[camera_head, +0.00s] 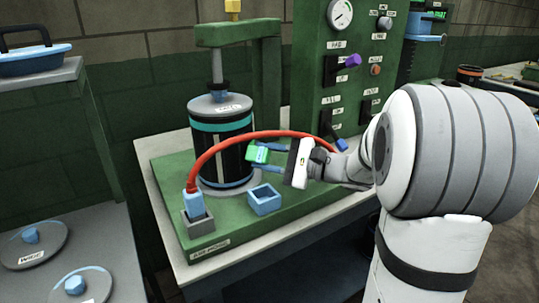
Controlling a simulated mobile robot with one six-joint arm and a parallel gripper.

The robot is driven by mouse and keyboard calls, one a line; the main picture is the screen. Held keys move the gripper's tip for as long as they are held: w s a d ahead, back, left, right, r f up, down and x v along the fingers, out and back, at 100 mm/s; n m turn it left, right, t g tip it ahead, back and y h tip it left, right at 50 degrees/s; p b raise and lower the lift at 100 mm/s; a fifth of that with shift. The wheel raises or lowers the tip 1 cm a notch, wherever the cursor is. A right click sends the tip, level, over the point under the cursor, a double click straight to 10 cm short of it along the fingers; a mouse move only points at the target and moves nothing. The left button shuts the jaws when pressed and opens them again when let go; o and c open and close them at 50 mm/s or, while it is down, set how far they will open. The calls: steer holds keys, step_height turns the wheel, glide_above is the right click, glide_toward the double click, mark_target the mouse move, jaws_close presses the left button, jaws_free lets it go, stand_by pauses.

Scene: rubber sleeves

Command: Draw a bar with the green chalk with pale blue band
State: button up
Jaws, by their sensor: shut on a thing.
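My gripper (268,152) is shut on a small bright green piece (257,154) with a paler edge, held in the air in front of the black cylinder. It looks like the green chalk, but it is too small to make out the pale blue band clearly. The blue fingers lie above and below it and hide part of it. No drawn bar shows in this view.
A black cylinder (220,160) with teal bands stands on a green base (170,190). A red hose (215,153) arches from a blue fitting (194,203) past my gripper. An open blue square holder (264,201) sits below it. A green control panel (310,80) rises behind.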

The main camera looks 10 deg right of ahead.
steer(key=shift+s, duration=0.15)
steer(key=shift+v, duration=2.85)
steer(key=shift+v, duration=1.5)
steer(key=shift+s, duration=0.1)
